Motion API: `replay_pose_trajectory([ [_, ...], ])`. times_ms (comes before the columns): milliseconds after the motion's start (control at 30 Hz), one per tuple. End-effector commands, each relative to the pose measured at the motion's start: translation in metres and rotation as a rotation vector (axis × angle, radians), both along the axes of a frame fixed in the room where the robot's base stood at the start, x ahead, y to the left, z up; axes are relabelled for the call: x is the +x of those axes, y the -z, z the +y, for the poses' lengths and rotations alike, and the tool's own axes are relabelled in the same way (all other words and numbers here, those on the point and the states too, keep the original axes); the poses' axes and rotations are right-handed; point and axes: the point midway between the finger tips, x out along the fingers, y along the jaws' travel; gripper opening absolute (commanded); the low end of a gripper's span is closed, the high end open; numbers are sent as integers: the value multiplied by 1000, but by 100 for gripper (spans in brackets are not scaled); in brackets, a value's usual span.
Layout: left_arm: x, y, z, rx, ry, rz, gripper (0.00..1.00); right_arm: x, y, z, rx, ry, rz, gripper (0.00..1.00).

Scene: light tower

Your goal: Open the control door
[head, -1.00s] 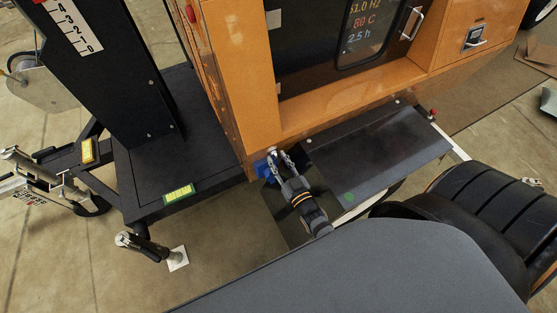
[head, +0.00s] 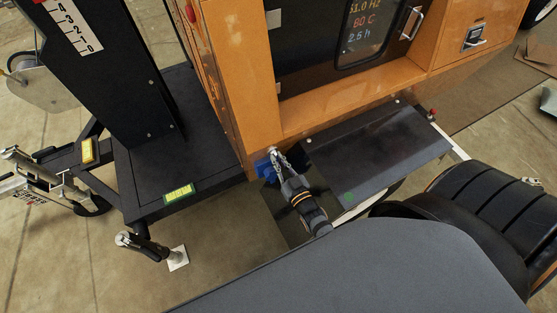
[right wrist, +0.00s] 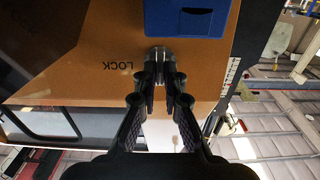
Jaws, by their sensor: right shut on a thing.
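The control door (head: 335,55) is a dark panel with a lit display window and a silver handle (head: 412,23) at its right. It looks shut in its orange frame. My right gripper (head: 273,154) is at the lower left corner of the orange cabinet, beside a blue box (head: 263,169). In the right wrist view its fingers (right wrist: 160,62) are shut on a small silver lock piece (right wrist: 158,51), next to upside-down LOCK lettering (right wrist: 118,65) on the orange face. The fingers partly hide this piece. My left gripper is not in view.
A dark flat panel (head: 375,155) juts out below the cabinet, right of the gripper. A black wheel fender (head: 485,205) is at the right. A black mast (head: 105,75) and platform (head: 150,170) stand at the left. Open floor (head: 85,250) lies at the lower left.

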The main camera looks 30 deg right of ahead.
Motion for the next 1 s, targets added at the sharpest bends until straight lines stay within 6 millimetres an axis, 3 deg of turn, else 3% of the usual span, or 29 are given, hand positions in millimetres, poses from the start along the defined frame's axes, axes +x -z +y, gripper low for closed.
replay_pose_trajectory([
  [267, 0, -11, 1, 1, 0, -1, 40, 1, -3, -1, 100, -23, 0, 0],
  [600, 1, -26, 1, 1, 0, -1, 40, 2, -2, -3, 346, -78, 10, 0],
  [1000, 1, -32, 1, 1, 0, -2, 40, 2, -1, -5, 554, -123, 14, 0],
])
